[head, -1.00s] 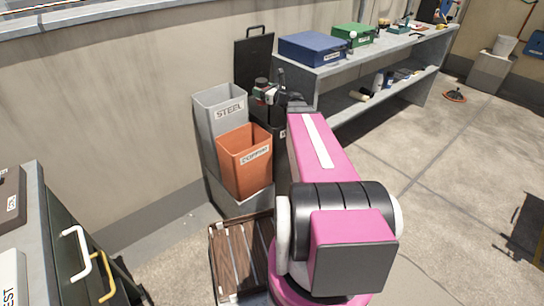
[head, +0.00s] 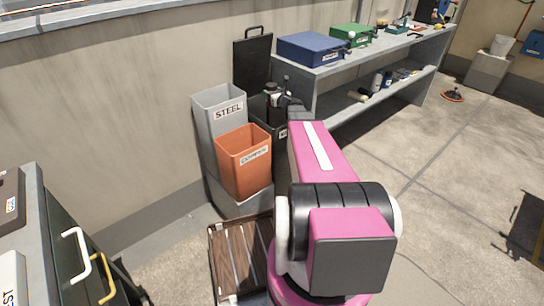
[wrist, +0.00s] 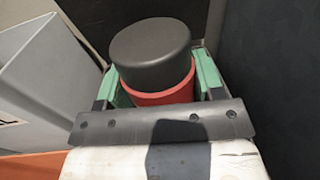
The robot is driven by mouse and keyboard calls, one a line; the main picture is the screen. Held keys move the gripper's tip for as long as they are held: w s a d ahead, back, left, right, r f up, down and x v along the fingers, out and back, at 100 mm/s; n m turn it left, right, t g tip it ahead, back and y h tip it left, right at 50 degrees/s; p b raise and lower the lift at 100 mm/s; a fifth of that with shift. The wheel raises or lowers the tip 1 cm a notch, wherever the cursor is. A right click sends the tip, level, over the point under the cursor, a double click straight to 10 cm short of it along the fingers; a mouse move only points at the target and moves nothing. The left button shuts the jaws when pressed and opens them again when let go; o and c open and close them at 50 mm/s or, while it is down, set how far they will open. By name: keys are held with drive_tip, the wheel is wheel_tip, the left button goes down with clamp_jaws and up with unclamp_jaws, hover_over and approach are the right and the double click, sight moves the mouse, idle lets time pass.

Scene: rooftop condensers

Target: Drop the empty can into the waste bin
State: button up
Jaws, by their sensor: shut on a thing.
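The can (wrist: 152,48) has a dark grey top and a red body. In the wrist view it sits between the green finger pads of my gripper (wrist: 155,85), which is shut on it. In the head view my gripper (head: 276,103) holds the can (head: 271,89) over the mouth of the dark waste bin (head: 279,145). The bin's black lid (head: 252,62) stands open against the wall behind. My arm hides the bin's right side and much of its front.
A grey steel bin (head: 212,128) and an orange copper bin (head: 240,172) stand left of the waste bin. A grey bench (head: 345,72) with a blue case (head: 312,47) and a green case (head: 351,34) is close on the right. A slatted wooden crate (head: 226,262) lies in front.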

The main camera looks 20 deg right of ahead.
drive_tip(key=shift+f, duration=0.4)
drive_tip(key=o, duration=1)
drive_tip(key=shift+s, duration=0.15)
drive_tip(key=v, duration=1)
drive_tip(key=shift+s, duration=0.25)
drive_tip(key=shift+d, duration=0.1)
